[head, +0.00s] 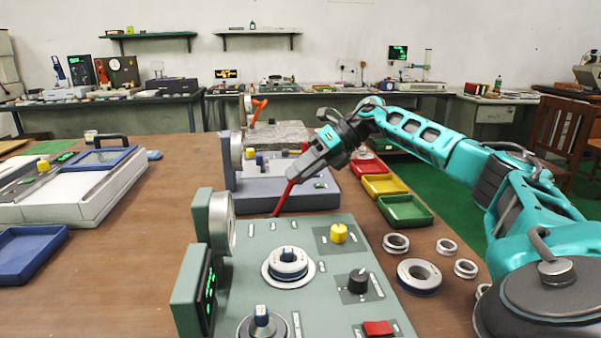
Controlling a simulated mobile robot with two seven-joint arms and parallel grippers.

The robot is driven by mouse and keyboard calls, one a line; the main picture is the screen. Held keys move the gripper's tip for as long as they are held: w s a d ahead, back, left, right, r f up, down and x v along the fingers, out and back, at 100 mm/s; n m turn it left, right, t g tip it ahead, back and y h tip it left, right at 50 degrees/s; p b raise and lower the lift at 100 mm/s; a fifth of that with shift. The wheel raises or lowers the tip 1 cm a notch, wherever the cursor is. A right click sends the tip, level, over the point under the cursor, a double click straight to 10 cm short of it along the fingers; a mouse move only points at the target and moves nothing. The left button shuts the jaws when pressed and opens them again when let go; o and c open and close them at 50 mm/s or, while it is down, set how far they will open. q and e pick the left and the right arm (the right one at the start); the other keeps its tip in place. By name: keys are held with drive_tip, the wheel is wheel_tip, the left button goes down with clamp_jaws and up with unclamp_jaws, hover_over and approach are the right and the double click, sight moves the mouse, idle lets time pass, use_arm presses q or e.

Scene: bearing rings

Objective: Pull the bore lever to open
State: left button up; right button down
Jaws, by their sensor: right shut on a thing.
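The green-grey gauge machine (345,235) stands on the bench in front of me. A red lever (283,200), which I take for the bore lever, rises from near its back edge and leans to the right. My right gripper (293,179) reaches in from the right and is shut on the lever's upper end. The fingers hide the lever's tip. My left gripper is out of view.
A grey-blue machine (285,195) stands close behind. Loose bearing rings (419,274) and the green (405,210), yellow (383,186) and red trays lie to the right. A white case (90,190) and a blue tray (30,252) are left. Bare bench lies between.

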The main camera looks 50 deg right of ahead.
drive_tip(key=shift+d, duration=0.1)
drive_tip(key=c, duration=0.8)
unclamp_jaws()
drive_tip(key=p+v, duration=0.3)
drive_tip(key=v, duration=1)
